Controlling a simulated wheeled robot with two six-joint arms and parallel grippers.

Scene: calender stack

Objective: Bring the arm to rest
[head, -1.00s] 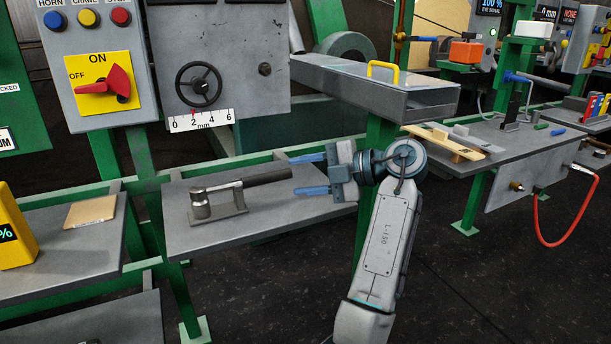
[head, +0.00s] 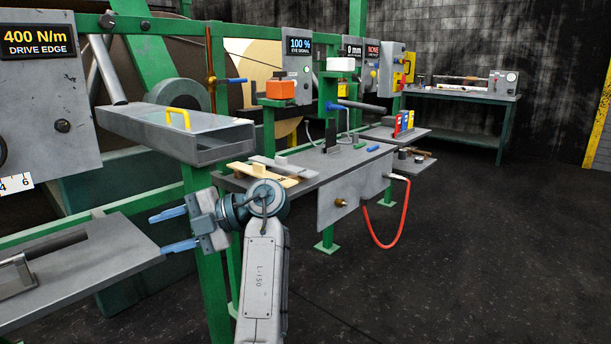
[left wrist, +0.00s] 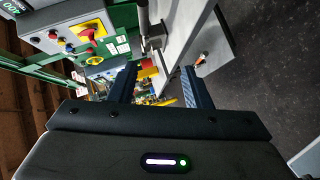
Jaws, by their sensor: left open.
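My left gripper (head: 174,230) is in the head view at lower left. Its two blue fingers point left and stand apart with nothing between them. It is beside the right end of a grey shelf (head: 95,270) that carries a dark-handled tool (head: 50,248), which is cut off by the left edge. In the left wrist view the two dark fingers (left wrist: 158,86) also show spread and empty. My left arm rises from the bottom of the head view to the gripper. My right gripper is in neither view.
A workbench (head: 300,185) with small parts is to the right, with a red hose (head: 400,225) hanging below. A green table (head: 462,95) stands at the back. The dark floor (head: 480,260) at right is clear.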

